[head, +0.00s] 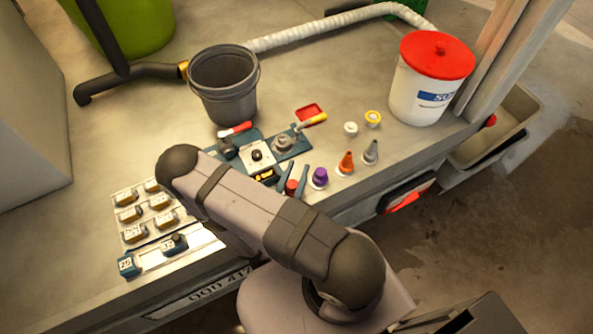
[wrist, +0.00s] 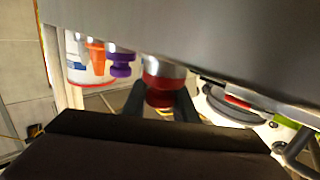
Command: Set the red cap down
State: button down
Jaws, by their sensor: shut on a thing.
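The red cap (head: 291,187) shows between the two dark fingers of my gripper (head: 290,180), near the front edge of the table in the head view. In the wrist view the red cap (wrist: 160,88) sits between the fingertips of my gripper (wrist: 160,102), with a pale silvery part against it. My gripper is shut on the cap. The fingers and arm hide part of it. I cannot tell whether the cap touches the tabletop.
Purple (head: 320,177), orange (head: 346,162) and grey (head: 371,152) nozzles stand in a row right of my gripper. A blue tool board (head: 290,146) lies behind it. A dark bucket (head: 224,88) and a red-lidded white bucket (head: 415,97) stand farther back.

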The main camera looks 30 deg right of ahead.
aim_at(290, 190)
jog(key=shift+f, duration=0.15)
jog(key=shift+f, duration=0.1)
jog(key=c, duration=1.4)
grip_release()
jog(key=shift+c, duration=0.2)
jog(key=shift+b, duration=0.3)
jog(key=shift+v, duration=1.7)
jog(key=shift+o, duration=0.4)
jog(key=shift+v, duration=0.8)
